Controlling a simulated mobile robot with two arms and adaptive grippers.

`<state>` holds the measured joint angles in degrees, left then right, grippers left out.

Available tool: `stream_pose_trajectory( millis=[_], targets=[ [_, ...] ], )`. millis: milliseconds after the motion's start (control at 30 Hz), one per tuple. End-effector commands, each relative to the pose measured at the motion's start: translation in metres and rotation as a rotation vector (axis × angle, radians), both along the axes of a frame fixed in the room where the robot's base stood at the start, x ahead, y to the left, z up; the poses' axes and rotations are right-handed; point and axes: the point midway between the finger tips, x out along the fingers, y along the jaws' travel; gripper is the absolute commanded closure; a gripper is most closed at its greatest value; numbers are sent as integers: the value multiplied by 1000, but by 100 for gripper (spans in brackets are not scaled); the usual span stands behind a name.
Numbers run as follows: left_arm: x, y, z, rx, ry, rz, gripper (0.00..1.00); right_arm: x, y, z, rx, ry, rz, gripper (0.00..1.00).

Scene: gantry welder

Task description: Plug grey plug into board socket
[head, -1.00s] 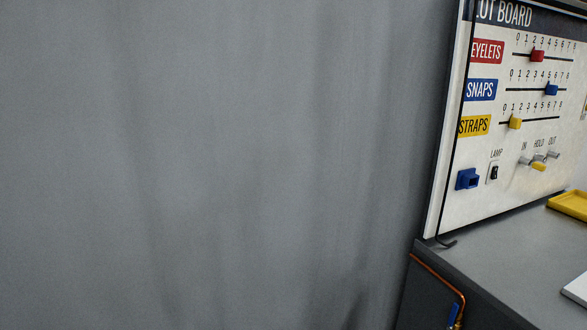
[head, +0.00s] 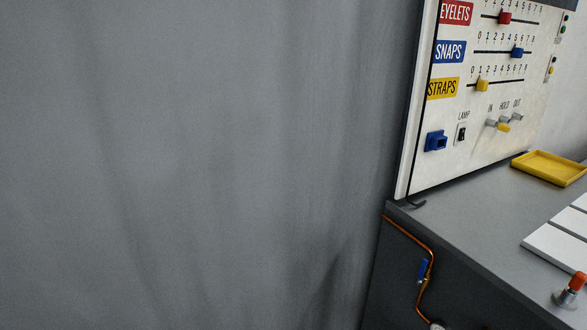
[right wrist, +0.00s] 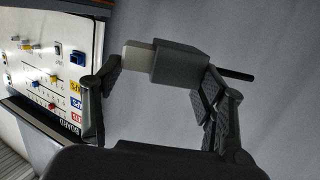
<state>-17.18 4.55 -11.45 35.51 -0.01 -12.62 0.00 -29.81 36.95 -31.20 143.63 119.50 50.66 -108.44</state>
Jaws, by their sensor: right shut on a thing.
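The board (head: 470,110) stands upright at the right of the head view, with a blue socket (head: 436,141) low on its left side beside the lamp switch. The board also shows at the left of the right wrist view, where the blue socket (right wrist: 77,59) faces out. My right gripper (right wrist: 160,85) shows in the right wrist view, shut on the grey plug (right wrist: 180,63). The plug has a dark grey body, a pale block at its left end and a black stub or cord at its right. It is apart from the board. My left gripper is not in view.
A grey bench top (head: 470,205) lies in front of the board. It bears a yellow tray (head: 550,168), white panels (head: 560,250) and a red-topped part (head: 573,288). A copper pipe with a blue valve handle (head: 424,270) runs down the bench side. A grey curtain (head: 200,160) fills the left.

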Motion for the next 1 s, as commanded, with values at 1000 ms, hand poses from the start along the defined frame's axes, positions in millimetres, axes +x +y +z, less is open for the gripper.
stream_pose_trajectory(
  millis=[1000],
  targets=[
    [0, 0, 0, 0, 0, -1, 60, 42, 87, 27, -6, -7, 549, 65]
  ],
)
